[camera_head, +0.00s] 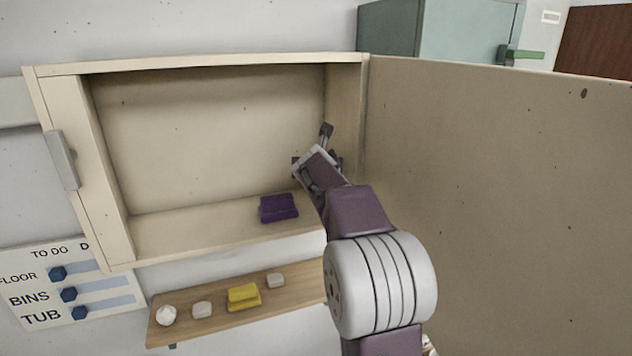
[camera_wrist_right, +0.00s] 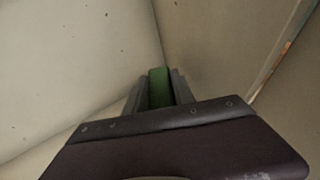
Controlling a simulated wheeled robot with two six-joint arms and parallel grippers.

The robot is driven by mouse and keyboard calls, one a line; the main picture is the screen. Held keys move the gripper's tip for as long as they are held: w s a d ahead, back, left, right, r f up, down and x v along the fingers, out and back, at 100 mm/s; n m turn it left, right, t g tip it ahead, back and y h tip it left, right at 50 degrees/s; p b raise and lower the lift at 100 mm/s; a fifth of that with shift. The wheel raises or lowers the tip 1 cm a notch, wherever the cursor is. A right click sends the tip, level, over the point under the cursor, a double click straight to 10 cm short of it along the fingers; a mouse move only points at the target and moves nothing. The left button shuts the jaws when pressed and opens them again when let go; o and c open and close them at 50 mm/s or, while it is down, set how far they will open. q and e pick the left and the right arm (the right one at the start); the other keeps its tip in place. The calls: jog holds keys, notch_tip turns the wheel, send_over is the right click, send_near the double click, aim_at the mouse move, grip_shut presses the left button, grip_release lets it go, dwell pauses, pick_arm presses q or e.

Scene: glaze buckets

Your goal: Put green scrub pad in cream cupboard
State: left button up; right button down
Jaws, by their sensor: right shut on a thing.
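The cream cupboard (camera_head: 345,100) is open, its door swung out to the right. My right gripper (camera_head: 314,146) reaches into the right part of the cupboard, above its floor. In the right wrist view the gripper (camera_wrist_right: 159,92) is shut on the green scrub pad (camera_wrist_right: 159,86), which shows between the two fingers. The pad is hidden by the gripper in the head view. The cupboard's inner walls show around the pad in the wrist view. My left gripper is in neither view.
A purple pad (camera_head: 278,208) lies on the cupboard floor, left of and below my gripper. The floor left of it is clear. A wooden shelf (camera_head: 215,317) below holds a yellow pad (camera_head: 243,297) and several pale items. The open door (camera_head: 490,190) fills the right side.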

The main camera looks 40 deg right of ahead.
jog(key=shift+w+d+r, duration=0.1)
jog(key=shift+w+d, duration=0.05)
jog(key=shift+w, duration=0.3)
jog(key=shift+w+d+r, duration=0.1)
jog(key=shift+w+d, duration=0.05)
jog(key=shift+w, duration=0.3)
jog(key=shift+s+f+b, duration=0.1)
jog(key=shift+f+b, duration=0.35)
jog(key=shift+f, duration=0.5)
jog(key=shift+s+f, duration=0.1)
jog(key=shift+f, duration=0.1)
jog(key=shift+s, duration=0.1)
jog(key=shift+a+f+b, duration=0.1)
jog(key=shift+f+b, duration=0.15)
jog(key=shift+b, duration=0.05)
notch_tip(320, 180, down, 4)
jog(key=shift+r+b, duration=0.1)
jog(key=shift+b, duration=1.1)
jog(key=shift+w+f, duration=0.3)
jog(key=shift+f, duration=0.05)
jog(key=c, duration=1.1)
grip_release()
jog(key=shift+s, duration=0.1)
jog(key=shift+o, duration=0.2)
jog(key=shift+r, duration=0.1)
